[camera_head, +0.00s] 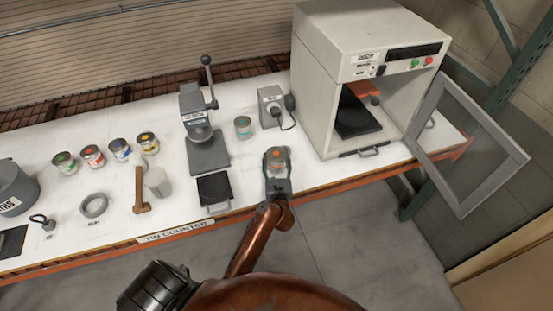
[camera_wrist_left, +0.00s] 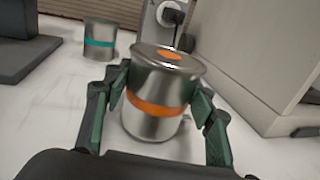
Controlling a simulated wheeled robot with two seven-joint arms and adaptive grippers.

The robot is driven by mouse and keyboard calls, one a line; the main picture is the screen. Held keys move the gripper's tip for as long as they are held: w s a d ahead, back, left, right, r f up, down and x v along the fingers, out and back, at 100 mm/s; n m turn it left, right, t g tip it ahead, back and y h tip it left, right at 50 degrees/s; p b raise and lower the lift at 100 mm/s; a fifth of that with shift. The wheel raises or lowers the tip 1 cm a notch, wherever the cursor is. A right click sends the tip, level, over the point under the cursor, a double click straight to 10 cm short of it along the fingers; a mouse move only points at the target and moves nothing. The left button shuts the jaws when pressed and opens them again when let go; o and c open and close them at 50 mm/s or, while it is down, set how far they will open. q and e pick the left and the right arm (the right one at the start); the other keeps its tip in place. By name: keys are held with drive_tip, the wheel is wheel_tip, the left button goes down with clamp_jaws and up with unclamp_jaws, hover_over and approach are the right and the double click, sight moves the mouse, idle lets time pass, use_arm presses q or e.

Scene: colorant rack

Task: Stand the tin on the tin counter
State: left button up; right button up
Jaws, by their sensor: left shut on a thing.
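A metal tin with an orange band and an orange dot on its lid (camera_wrist_left: 160,90) is between the fingers of my left gripper (camera_wrist_left: 158,112), which is shut on it. In the head view the tin (camera_head: 277,155) and my left gripper (camera_head: 277,168) are at the front edge of the white counter (camera_head: 110,214), whose front label reads "TIN COUNTER". The tin looks upright. I cannot tell whether its base touches the counter. My right gripper is not in view.
A tin with a teal band (camera_head: 243,127) stands behind and left. A grey press (camera_head: 207,140) is left. A large white cabinet (camera_head: 345,80) with its door (camera_head: 468,145) open stands right. Several coloured tins, a mallet (camera_head: 139,190) and a ring (camera_head: 94,205) are farther left.

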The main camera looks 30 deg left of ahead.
use_arm(q)
drive_tip(key=shift+s+f+b, duration=0.1)
drive_tip(key=shift+f+b, duration=0.4)
drive_tip(key=shift+f, duration=0.35)
idle(0.6)
drive_tip(key=o, duration=1)
drive_tip(key=shift+f, duration=0.1)
drive_tip(key=o, duration=0.5)
drive_tip(key=shift+f, duration=0.15)
drive_tip(key=shift+o, duration=0.2)
drive_tip(key=shift+s+d+f, duration=0.1)
drive_tip(key=r, duration=1.1)
drive_tip(key=shift+w+r, duration=0.2)
drive_tip(key=shift+r, duration=0.15)
